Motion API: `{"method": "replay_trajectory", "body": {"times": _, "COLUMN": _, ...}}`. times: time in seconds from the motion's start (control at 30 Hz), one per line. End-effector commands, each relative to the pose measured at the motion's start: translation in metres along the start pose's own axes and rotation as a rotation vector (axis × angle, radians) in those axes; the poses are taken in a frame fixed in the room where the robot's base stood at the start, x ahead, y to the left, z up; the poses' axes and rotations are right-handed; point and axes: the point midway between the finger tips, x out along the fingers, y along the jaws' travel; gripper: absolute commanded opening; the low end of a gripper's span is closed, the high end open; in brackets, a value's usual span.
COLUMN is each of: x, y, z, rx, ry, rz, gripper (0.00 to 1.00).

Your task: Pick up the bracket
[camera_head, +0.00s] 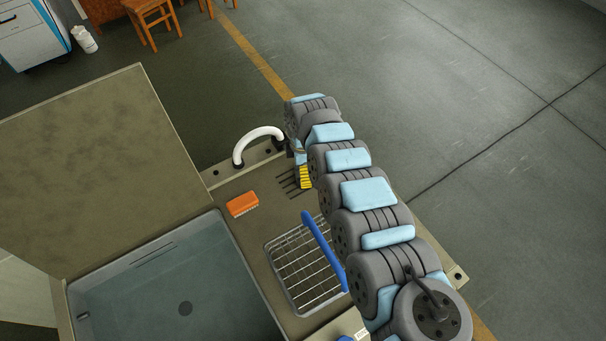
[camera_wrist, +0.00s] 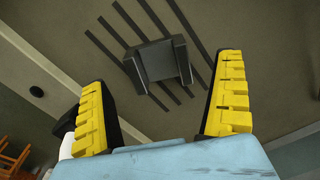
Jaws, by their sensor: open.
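The bracket (camera_wrist: 161,64) is a dark grey, block-like piece with raised side walls. In the wrist view it lies on a surface marked with several dark parallel bars, between my two fingers. My gripper (camera_wrist: 162,74) is open, with yellow ribbed pads on either side of the bracket and apart from it. In the head view my gripper (camera_head: 305,177) shows only as a bit of yellow beside the dark bars (camera_head: 288,182). The bracket cannot be made out there, and my arm hides part of that spot.
A white curved handle (camera_head: 257,133) stands behind the bars. An orange brush (camera_head: 242,204) lies to their left. A wire basket (camera_head: 285,262) and a blue bar (camera_head: 322,250) are nearer. A water-filled basin (camera_head: 150,300) and a large upright panel (camera_head: 95,165) are at left.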

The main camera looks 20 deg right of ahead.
Motion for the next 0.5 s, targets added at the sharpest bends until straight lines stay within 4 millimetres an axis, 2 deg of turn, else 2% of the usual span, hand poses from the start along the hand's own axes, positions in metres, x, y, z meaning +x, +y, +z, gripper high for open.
{"method": "replay_trajectory", "body": {"times": 0.1, "x": 0.017, "y": 0.0, "z": -0.001, "rx": -0.001, "ry": 0.001, "rz": -0.001, "gripper": 0.98}}
{"method": "replay_trajectory", "body": {"times": 0.2, "x": 0.025, "y": 0.0, "z": 0.0, "rx": -0.001, "ry": -0.001, "rz": 0.0, "gripper": 0.98}}
{"method": "replay_trajectory", "body": {"times": 0.43, "x": 0.026, "y": 0.0, "z": 0.001, "rx": -0.001, "ry": -0.002, "rz": 0.0, "gripper": 0.98}}
{"method": "replay_trajectory", "body": {"times": 0.47, "x": 0.026, "y": 0.0, "z": 0.001, "rx": -0.001, "ry": -0.002, "rz": 0.0, "gripper": 0.95}}
{"method": "replay_trajectory", "body": {"times": 0.5, "x": 0.026, "y": 0.0, "z": 0.001, "rx": -0.001, "ry": -0.002, "rz": 0.0, "gripper": 0.84}}
